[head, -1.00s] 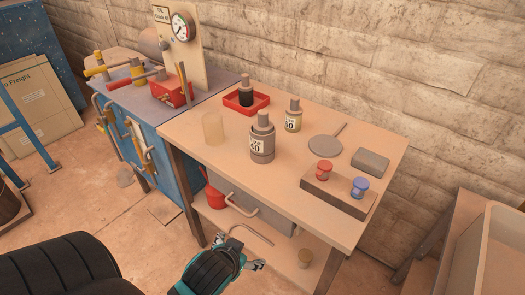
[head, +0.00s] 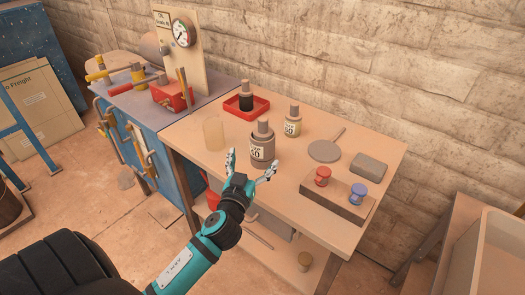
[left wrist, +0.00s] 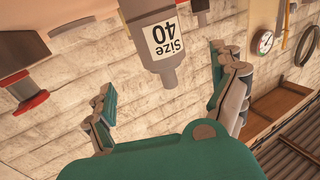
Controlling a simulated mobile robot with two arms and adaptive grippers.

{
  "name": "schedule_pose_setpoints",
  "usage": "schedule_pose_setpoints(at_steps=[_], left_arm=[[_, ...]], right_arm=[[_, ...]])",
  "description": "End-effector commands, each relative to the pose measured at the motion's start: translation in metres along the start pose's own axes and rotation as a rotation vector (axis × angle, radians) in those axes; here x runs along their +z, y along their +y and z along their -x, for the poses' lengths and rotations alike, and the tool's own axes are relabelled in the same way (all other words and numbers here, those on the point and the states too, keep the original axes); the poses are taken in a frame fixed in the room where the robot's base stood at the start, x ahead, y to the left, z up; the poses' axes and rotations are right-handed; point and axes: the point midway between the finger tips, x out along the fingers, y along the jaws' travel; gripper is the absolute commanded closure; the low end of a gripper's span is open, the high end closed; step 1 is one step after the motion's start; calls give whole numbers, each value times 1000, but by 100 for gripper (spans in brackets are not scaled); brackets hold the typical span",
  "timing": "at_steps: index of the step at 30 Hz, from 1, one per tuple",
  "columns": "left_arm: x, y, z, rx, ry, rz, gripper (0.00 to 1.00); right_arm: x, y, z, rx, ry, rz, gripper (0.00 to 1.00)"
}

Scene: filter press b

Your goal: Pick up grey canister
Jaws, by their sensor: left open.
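The grey canister (head: 262,146) stands upright on the wooden table near its front-left part, with a grey cap and a white label. In the left wrist view the canister (left wrist: 150,22) appears upside down, its label reading "Size 40", between the spread fingers. My left gripper (head: 253,162) is open and empty, just in front of the canister on the near side. Its fingers also show in the left wrist view (left wrist: 162,75), apart from the canister. The gripper's fingertips overlap the canister's lower part in the head view. My right gripper is not in view.
A clear cup (head: 213,134) stands left of the canister. A cream bottle (head: 292,122) and a red tray (head: 246,108) with a dark bottle are behind. A round paddle (head: 325,150), a grey block (head: 369,166) and a holder (head: 338,199) with red and blue knobs lie right.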

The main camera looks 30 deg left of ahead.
Motion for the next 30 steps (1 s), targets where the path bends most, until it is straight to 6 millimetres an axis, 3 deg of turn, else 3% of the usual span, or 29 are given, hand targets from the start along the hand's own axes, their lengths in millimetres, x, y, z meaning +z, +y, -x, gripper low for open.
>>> schedule_pose_setpoints(at_steps=[6,14,21,30], left_arm=[[-2,0,-42,-1,0,-2,6],[-2,-1,-60,0,0,-2,6],[-3,-4,-96,-2,0,-2,6],[0,-3,-105,-1,-2,1,6]], right_arm=[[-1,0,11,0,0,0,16],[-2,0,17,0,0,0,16],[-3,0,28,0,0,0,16],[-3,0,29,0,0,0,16]])
